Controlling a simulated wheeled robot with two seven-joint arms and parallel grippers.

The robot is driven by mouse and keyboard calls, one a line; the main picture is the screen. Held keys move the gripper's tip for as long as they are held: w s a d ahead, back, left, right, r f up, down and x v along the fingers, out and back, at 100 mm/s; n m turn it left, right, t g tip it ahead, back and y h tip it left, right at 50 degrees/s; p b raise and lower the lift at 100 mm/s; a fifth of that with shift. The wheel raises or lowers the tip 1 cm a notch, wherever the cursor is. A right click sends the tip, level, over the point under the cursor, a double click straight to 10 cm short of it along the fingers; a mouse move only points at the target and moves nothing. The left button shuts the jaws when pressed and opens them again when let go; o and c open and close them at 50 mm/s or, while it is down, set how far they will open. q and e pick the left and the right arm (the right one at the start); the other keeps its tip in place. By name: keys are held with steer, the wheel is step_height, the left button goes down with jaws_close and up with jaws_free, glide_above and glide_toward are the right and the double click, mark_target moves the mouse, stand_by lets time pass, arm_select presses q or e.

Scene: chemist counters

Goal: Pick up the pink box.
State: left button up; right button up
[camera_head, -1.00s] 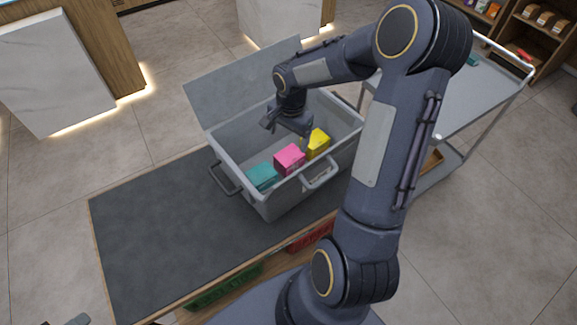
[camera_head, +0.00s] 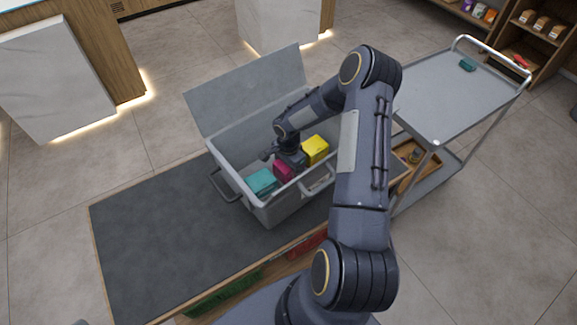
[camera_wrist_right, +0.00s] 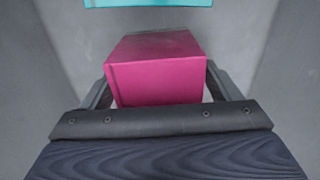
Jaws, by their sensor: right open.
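The pink box (camera_head: 283,172) sits in the grey bin (camera_head: 226,166) between a teal box (camera_head: 261,181) and a yellow box (camera_head: 315,149). My right gripper (camera_head: 287,165) is down inside the bin at the pink box and hides part of it in the head view. In the right wrist view the pink box (camera_wrist_right: 157,76) lies between the two fingers (camera_wrist_right: 158,88) of the open gripper, one on each side. Whether the fingers touch it cannot be told. My left gripper is not in view.
The bin stands on a dark-topped table (camera_head: 160,230) with its lid (camera_head: 245,90) raised at the back. The table's left part is clear. A grey metal cart (camera_head: 450,95) stands at the right with a small teal item (camera_head: 467,64) on it.

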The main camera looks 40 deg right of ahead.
steer(key=c, duration=1.1)
